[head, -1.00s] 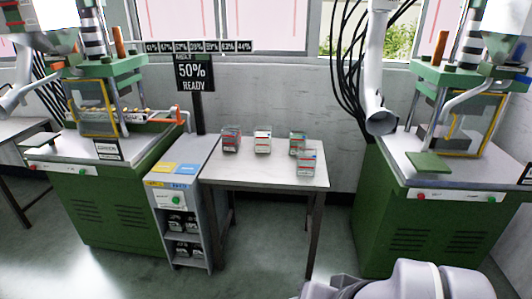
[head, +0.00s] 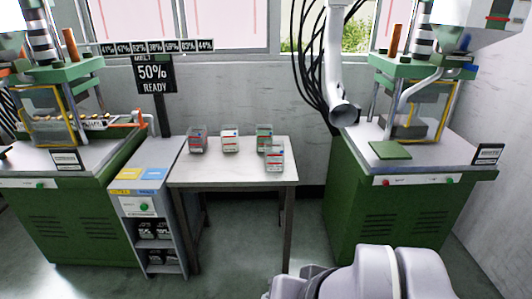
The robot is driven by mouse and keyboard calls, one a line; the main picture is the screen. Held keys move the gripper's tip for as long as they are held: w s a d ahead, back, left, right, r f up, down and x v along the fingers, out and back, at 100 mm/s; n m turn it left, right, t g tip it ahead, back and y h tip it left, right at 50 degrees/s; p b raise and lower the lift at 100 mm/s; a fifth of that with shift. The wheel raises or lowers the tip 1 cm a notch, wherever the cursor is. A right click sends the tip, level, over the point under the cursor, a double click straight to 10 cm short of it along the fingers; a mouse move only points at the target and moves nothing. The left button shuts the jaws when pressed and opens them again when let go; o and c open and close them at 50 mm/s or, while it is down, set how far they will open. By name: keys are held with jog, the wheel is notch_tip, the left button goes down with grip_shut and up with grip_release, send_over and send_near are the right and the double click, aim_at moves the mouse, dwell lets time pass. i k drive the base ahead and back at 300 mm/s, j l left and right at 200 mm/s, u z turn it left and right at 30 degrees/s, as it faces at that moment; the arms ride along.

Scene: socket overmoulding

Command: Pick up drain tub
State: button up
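Nothing in the head view can be clearly told as the drain tub. Several small clear tubs with coloured labels stand on the small table (head: 215,177): one at the left (head: 198,140), one in the middle (head: 230,141), one at the back right (head: 264,137) and one nearer the front right (head: 275,158). Their labels are too small to read. Part of my arm shows at the bottom edge, well in front of the table. The fingers of my gripper do not show.
A grey shelf unit (head: 148,205) with dark items on its shelves stands left of the table. Green moulding machines stand at the left (head: 75,215) and right (head: 385,215). A sign (head: 153,73) reads 50% READY. Floor between table and right machine is clear.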

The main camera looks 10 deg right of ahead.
aim_at(274, 157)
jog(key=i+j, duration=0.15)
jog(key=i, duration=0.35)
jog(key=i+j, duration=0.15)
jog(key=i, duration=0.3)
jog(key=i+j, duration=0.15)
jog(key=i, duration=0.35)
jog(key=i+j, duration=0.15)
jog(key=i, duration=0.3)
